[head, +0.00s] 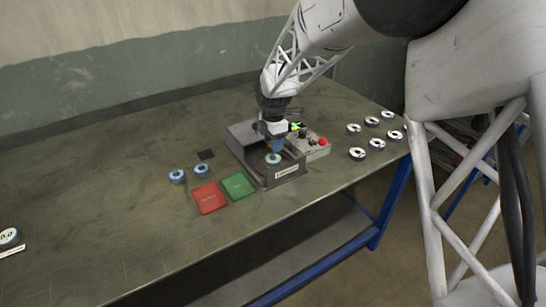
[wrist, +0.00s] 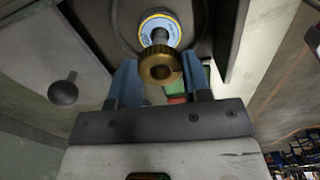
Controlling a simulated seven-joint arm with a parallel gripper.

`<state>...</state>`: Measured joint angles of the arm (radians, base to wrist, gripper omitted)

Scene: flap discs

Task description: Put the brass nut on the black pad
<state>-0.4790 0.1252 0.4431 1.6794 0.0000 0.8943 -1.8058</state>
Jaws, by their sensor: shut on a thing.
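The brass nut (wrist: 160,66) is a knurled gold ring in the wrist view. It sits between the two blue fingertips of my gripper (wrist: 159,78), which is shut on it. Just beyond it is a disc with a blue and yellow label (wrist: 160,28), and a dark post shows between them. I cannot tell whether the nut is still around that post. In the head view my gripper (head: 276,144) is over the grey machine box, and the nut is too small to make out. The black pad (head: 206,154) lies flat on the table, left of the box, and looks bare.
The open grey box (head: 281,177) holds a pale disc (head: 273,159). A control box with a red button (head: 322,142) adjoins it. Green (head: 239,186) and red (head: 209,198) pads lie at the front left. Two discs (head: 177,175) lie near the black pad; several more (head: 357,154) lie right.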

